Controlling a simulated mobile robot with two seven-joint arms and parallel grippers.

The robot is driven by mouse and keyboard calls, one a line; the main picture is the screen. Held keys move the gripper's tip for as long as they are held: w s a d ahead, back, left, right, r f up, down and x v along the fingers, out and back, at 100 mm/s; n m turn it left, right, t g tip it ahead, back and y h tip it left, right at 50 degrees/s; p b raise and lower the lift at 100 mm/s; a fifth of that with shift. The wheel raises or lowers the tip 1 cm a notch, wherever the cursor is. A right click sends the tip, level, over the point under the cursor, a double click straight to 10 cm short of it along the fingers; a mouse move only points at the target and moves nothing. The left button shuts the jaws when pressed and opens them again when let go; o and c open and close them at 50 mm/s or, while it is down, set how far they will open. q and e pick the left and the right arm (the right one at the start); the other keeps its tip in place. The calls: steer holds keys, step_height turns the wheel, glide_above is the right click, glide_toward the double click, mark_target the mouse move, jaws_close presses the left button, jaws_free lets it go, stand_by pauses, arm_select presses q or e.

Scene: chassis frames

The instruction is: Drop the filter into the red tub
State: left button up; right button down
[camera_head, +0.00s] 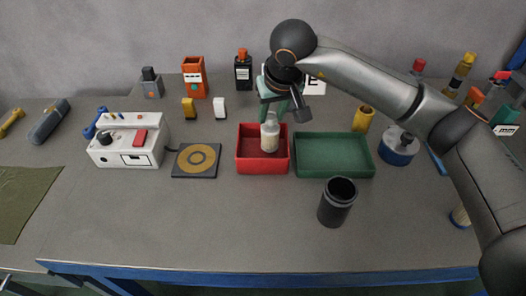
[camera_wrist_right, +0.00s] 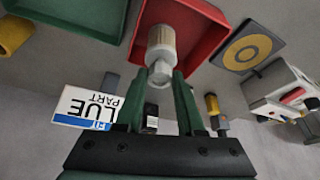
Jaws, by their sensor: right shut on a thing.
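The filter, a small pale cylinder (camera_head: 270,135), is upright at the red tub (camera_head: 263,167). My right gripper (camera_head: 271,113) comes down from above and is shut on the filter's top end. The right wrist view shows the filter (camera_wrist_right: 161,40) between the green fingertips (camera_wrist_right: 162,77), with the red tub (camera_wrist_right: 207,40) around and behind it. The filter overlaps the tub's opening in both views. I cannot tell how far its lower end is from the tub floor. My left gripper is not in view.
A green tray (camera_head: 335,172) stands close to the tub's right side. A dark square plate with a yellow ring (camera_head: 196,173) lies to its left, beside a white device (camera_head: 128,155). A black cup (camera_head: 337,203) stands in front. The table's front middle is otherwise clear.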

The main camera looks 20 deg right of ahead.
steer(key=c, duration=0.8)
jaws_free()
steer(key=shift+c, duration=0.2)
steer(key=o, duration=0.4)
steer(key=shift+r, duration=0.1)
steer(key=v, duration=1.2)
steer(key=shift+r, duration=0.2)
